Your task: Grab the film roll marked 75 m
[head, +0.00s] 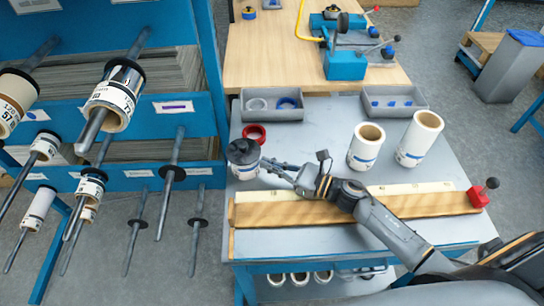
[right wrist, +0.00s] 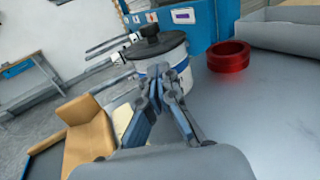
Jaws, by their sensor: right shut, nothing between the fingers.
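My right gripper (head: 268,164) is shut and empty, low over the grey table. Its fingertips, also in the right wrist view (right wrist: 157,84), point at a short white cylinder (head: 243,158) with a dark knobbed top and a blue band. In the wrist view this cylinder (right wrist: 178,66) is just beyond the fingertips; I cannot tell if they touch. Two cream film rolls (head: 366,147) (head: 419,139) stand upright at the table's right. Several labelled rolls hang on rack rods, including a large one (head: 117,95). I cannot read 75 m on any roll. My left gripper is not in view.
A red ring (head: 254,133) lies behind the cylinder. Two grey trays (head: 271,116) (head: 393,115) stand at the table's back. A wooden bar (head: 390,208) runs along the front, below my right arm. The blue rack (head: 205,62) borders the table's left.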

